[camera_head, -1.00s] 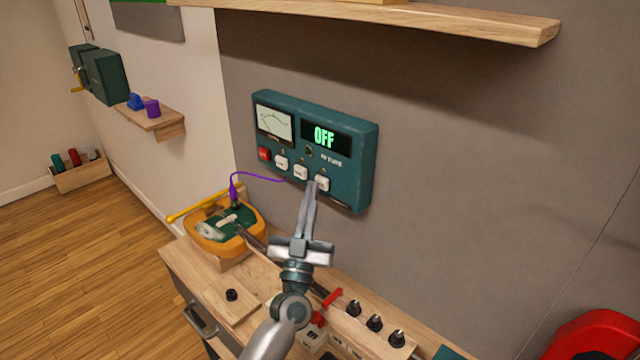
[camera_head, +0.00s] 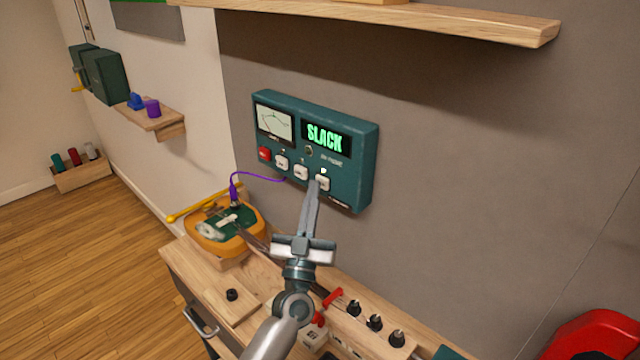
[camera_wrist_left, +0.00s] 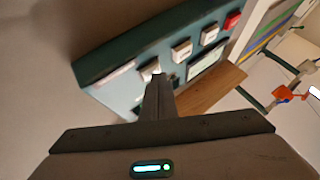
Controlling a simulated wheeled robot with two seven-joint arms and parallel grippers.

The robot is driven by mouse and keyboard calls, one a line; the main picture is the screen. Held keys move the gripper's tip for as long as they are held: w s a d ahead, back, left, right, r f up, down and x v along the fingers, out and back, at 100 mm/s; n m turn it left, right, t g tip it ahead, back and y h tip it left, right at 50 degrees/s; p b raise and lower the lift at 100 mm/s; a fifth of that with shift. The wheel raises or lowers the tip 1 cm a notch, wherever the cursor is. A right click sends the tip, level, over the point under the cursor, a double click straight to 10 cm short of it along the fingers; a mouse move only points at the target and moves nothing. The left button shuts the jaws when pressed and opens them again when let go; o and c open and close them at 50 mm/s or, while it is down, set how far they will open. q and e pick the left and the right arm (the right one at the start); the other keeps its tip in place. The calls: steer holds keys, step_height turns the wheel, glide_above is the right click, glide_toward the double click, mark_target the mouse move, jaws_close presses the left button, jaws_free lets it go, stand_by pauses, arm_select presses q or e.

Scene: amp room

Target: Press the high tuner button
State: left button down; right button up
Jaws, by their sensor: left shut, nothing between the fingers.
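A teal tuner box (camera_head: 364,165) is mounted on the grey wall. Its display (camera_head: 326,139) reads SLACK in green. Below are a red button (camera_head: 264,154) and a row of three white buttons; the labels are too small to read. A small white light shows above the rightmost white button (camera_head: 323,183). My left gripper (camera_head: 314,188) is shut and empty, its fingertips at that rightmost button and partly covering it. In the left wrist view the shut fingers (camera_wrist_left: 157,82) reach the same button (camera_wrist_left: 149,70); whether it is pushed in is unclear. My right gripper is not in view.
A wooden shelf (camera_head: 450,20) overhangs above the box. Below is a workbench (camera_head: 190,262) with an orange tray (camera_head: 215,245), a purple cable (camera_head: 258,176) to the box, and several black knobs. A red object (camera_head: 595,338) is at lower right. The wall right of the box is bare.

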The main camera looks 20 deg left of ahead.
arm_select(q)
steer(key=shift+s, duration=0.1)
steer(key=shift+s+a+p, duration=0.25)
steer(key=shift+s+p, duration=0.1)
steer(key=shift+s, duration=0.3)
steer(key=s, duration=0.1)
steer(key=s+a+p, duration=0.1)
steer(key=s, duration=0.2)
steer(key=shift+s+a+p, duration=0.3)
steer(key=shift+s+a, duration=0.05)
stand_by(1.0)
